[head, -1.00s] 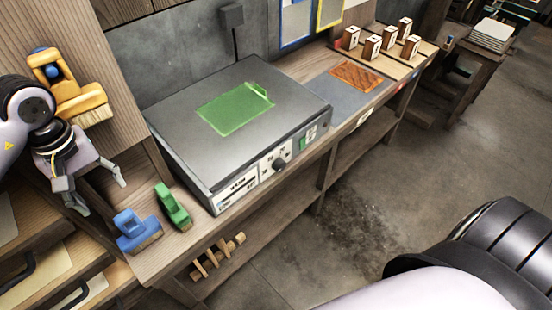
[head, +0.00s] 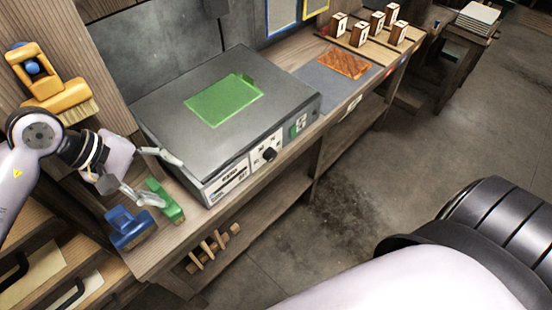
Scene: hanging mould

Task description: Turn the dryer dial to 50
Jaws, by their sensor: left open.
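The dryer (head: 215,105) is a grey box on the wooden bench, with a green sheet (head: 223,100) on its top. Its dial (head: 269,154) is a small dark knob on a white panel at the front face; the marks around it are too small to read. My left gripper (head: 167,178) is open and empty, left of the dryer's front left corner, above the green brush. It is well apart from the dial. My right gripper is not in view.
A green brush (head: 166,203) and a blue brush (head: 129,229) stand at the bench's near end. Several wooden blocks (head: 360,33) stand at the far end. Floor space in front of the bench (head: 345,190) is clear.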

